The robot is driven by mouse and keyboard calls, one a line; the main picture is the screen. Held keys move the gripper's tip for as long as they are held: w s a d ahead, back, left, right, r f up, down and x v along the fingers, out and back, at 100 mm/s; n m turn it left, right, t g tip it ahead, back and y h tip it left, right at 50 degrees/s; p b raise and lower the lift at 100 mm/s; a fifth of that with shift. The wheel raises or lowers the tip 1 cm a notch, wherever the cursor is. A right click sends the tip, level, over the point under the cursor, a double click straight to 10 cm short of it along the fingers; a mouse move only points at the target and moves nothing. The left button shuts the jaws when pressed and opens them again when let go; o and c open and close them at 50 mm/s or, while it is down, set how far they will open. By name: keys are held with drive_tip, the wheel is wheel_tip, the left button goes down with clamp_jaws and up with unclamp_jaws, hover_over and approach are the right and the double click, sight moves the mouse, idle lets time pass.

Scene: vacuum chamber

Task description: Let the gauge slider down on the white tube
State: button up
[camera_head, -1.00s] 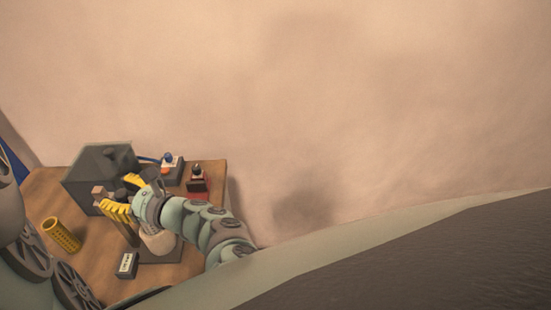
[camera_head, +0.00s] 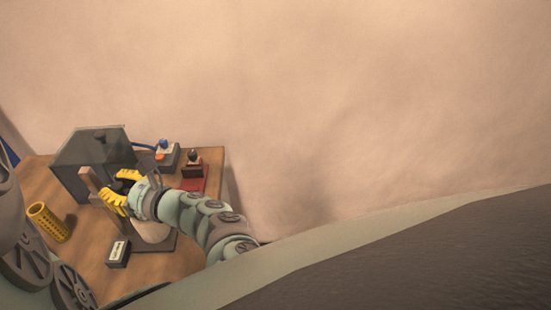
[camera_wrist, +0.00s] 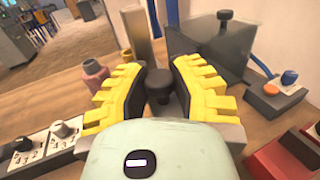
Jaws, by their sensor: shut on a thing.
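My gripper (camera_head: 120,190), with yellow ridged fingers, is above the pale round-sided piece (camera_head: 152,232), which may be the white tube. Its fingers also show in the wrist view (camera_wrist: 158,80), on both sides of a dark round knob (camera_wrist: 158,88). The gripper is shut on this knob, which looks like the top of the gauge slider. The slider's body and its contact with the tube are hidden below the fingers and wrist. A brown upright post (camera_head: 90,182) stands just left of the gripper.
A dark see-through chamber (camera_head: 85,150) stands behind the gripper. A switch box (camera_wrist: 272,92) with blue and orange buttons and a red block (camera_head: 190,180) are on the right. A yellow perforated cylinder (camera_head: 48,222) and a small labelled box (camera_head: 118,254) are left and in front.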

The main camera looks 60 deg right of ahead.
drive_tip(key=shift+f, duration=0.2)
drive_tip(key=o, duration=1)
drive_tip(key=shift+c, duration=0.2)
drive_tip(key=v, duration=1.2)
drive_tip(key=shift+o, duration=0.3)
drive_tip(key=shift+s, duration=0.1)
